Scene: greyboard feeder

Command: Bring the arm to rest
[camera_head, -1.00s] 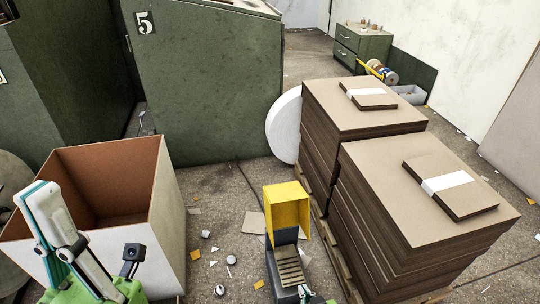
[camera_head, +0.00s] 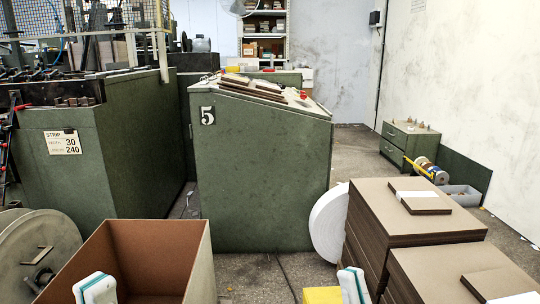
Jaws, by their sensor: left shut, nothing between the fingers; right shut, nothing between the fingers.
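My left gripper (camera_head: 96,287) shows at the bottom edge in the head view. Its white fingertips with teal pads are together, pointing up, with nothing between them. They appear in front of the open brown-lined box (camera_head: 197,258). My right gripper (camera_head: 353,284) shows at the bottom edge right of centre, also shut and empty. It appears between the yellow part (camera_head: 322,296) and the stacked boards. Both wrists and arms are below the frame.
Two greyboard stacks (camera_head: 420,226) stand at the right, with a white roll (camera_head: 328,222) beside them. A green cabinet marked 5 (camera_head: 262,180) stands ahead. A grey round reel (camera_head: 38,250) is at the left. Some bare floor (camera_head: 255,275) shows between box and stacks.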

